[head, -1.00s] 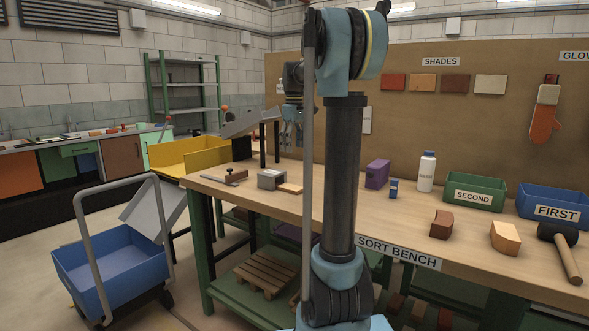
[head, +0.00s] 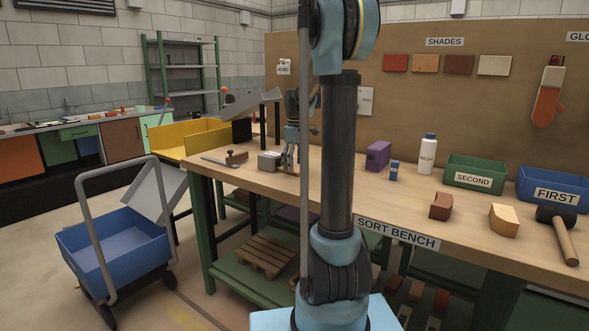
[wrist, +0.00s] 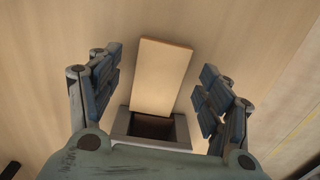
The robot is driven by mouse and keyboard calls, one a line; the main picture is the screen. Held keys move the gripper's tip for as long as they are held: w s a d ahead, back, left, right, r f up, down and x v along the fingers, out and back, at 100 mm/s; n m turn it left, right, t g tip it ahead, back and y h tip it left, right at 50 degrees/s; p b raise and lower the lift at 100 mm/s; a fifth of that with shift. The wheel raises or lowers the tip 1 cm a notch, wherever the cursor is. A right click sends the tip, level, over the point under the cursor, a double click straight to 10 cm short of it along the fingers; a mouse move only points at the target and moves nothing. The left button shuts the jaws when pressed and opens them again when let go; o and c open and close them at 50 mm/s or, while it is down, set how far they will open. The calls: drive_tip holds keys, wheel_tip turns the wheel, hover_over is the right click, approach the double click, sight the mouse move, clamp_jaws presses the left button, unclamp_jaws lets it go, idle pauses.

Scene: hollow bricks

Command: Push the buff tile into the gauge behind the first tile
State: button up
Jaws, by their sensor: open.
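The buff tile (wrist: 162,75) is a pale tan slab in the wrist view, with its near end at the mouth of the gauge. I cannot tell whether that end is inside. The gauge (wrist: 181,131) is a grey box with a dark opening; it also stands on the bench in the head view (head: 268,162). My gripper (wrist: 155,88) is open, its fingers on either side of the tile with gaps. In the head view my gripper (head: 290,160) is low at the gauge's right and hides most of the tile. No first tile can be made out in the dark opening.
A brown block tool (head: 236,158) lies left of the gauge on the bench (head: 330,185). A purple box (head: 377,155), a small blue item (head: 394,170) and a white bottle (head: 427,154) stand to the right. Bench between gauge and purple box looks clear.

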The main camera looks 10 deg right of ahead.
drive_tip(key=shift+f, duration=0.75)
drive_tip(key=c, duration=1.2)
drive_tip(key=shift+c, duration=0.2)
drive_tip(key=shift+s+a, duration=0.2)
drive_tip(key=shift+s, duration=0.05)
drive_tip(key=shift+w+a, duration=1.15)
drive_tip(key=shift+s+f, duration=0.1)
drive_tip(key=shift+f, duration=0.2)
idle(0.9)
drive_tip(key=o, duration=1.1)
